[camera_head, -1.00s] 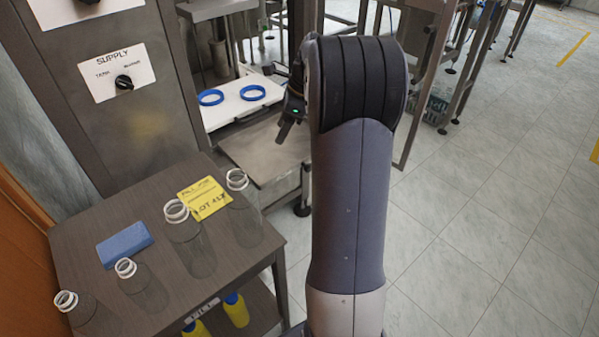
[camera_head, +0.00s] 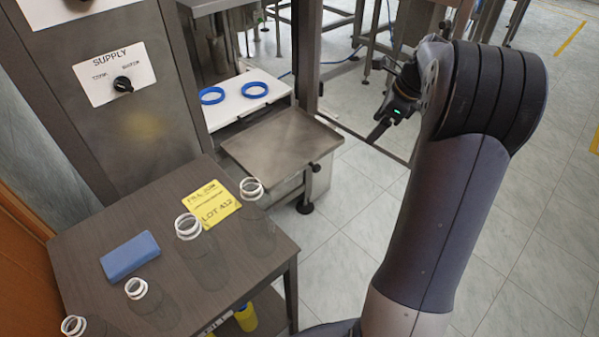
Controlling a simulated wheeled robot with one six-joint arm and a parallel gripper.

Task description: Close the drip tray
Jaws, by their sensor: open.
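The drip tray (camera_head: 280,143) is a flat grey metal tray that juts out from the machine, below the white board with two blue rings. A small dark knob (camera_head: 316,167) sits at its front edge. The tray is in plain view and looks empty. My gripper (camera_head: 377,133) is to the right of the tray, apart from it, over the floor side. Its dark fingers point down and to the left and hold nothing that I can see. The finger gap is small and seen from the side.
A dark table (camera_head: 85,232) at lower left holds clear bottles, a blue block (camera_head: 130,256) and a yellow note (camera_head: 212,204). A metal post (camera_head: 306,60) stands behind the tray's right side. Tiled floor (camera_head: 350,215) is free in front and right.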

